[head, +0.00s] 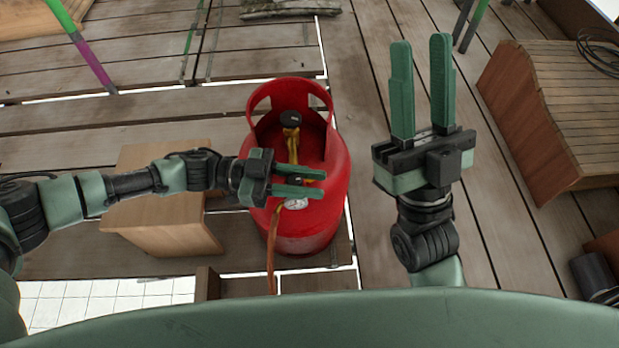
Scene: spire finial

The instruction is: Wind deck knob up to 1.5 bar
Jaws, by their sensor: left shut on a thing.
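A red gas cylinder (328,168) stands on the plank deck in the middle of the head view. A black round cap (290,117) and a brass valve (291,142) sit at its top. A small pale gauge (296,203) shows just below my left gripper, with an orange hose (271,250) running down. My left gripper (300,182) reaches in from the left and is shut on the regulator knob, which its fingers mostly hide. The gauge reading is too small to read. My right gripper (424,85) is open and empty, fingers pointing up, right of the cylinder and apart from it.
A wooden box (170,228) stands left of the cylinder, under my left arm. A slatted wooden piece (560,110) and a coil of dark cable (600,50) are at the right. Gaps run between the deck planks. Bare deck lies between cylinder and slatted piece.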

